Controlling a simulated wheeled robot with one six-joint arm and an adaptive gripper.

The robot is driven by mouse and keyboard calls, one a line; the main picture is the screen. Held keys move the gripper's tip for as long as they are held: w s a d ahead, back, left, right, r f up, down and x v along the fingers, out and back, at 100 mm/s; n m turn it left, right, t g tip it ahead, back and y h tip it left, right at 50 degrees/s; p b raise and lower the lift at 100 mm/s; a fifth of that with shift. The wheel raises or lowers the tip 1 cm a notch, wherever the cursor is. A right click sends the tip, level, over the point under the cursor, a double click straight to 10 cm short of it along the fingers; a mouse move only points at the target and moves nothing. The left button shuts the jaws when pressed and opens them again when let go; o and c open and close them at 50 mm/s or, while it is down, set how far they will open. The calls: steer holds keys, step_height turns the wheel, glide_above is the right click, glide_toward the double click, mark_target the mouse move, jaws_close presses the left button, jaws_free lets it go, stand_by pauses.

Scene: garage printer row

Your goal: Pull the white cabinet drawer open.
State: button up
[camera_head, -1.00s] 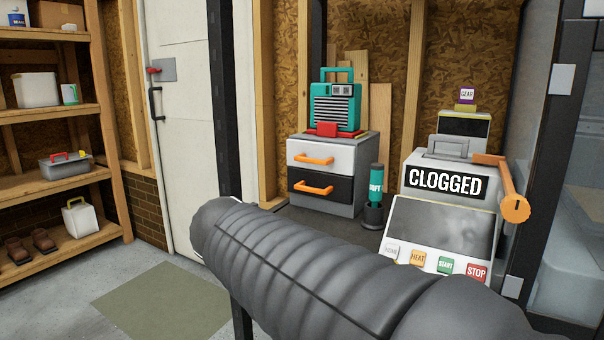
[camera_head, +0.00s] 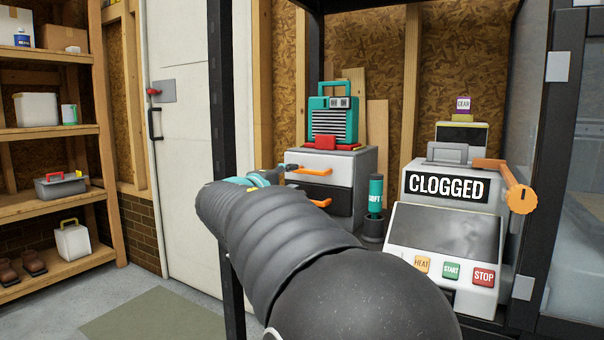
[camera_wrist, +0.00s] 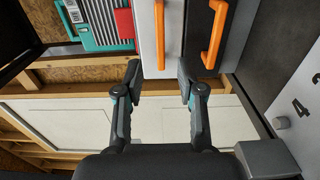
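The white drawer (camera_head: 335,170) is the upper one in a small grey cabinet (camera_head: 362,170), above a black drawer (camera_head: 338,199). It looks shut. Its orange handle (camera_head: 309,172) shows beside my gripper's fingertip (camera_head: 290,168); my arm hides most of the gripper in the head view. In the wrist view, which is turned sideways, the white drawer's orange handle (camera_wrist: 160,40) lies just beyond and between the tips of my gripper (camera_wrist: 160,80). The fingers are apart with nothing between them. The black drawer's orange handle (camera_wrist: 214,35) is to the right. I see no clear contact.
A teal device (camera_head: 333,118) with a red part stands on the cabinet. A teal bottle (camera_head: 375,192) stands to its right, beside a machine (camera_head: 446,215) labelled CLOGGED. A dark post (camera_head: 225,100) rises left of the cabinet. Wooden shelves (camera_head: 50,135) stand far left.

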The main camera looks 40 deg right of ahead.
mark_target(308, 172)
steer(key=x, duration=0.9)
steer(key=shift+d+p, duration=0.2)
steer(key=shift+p, duration=0.15)
jaws_close()
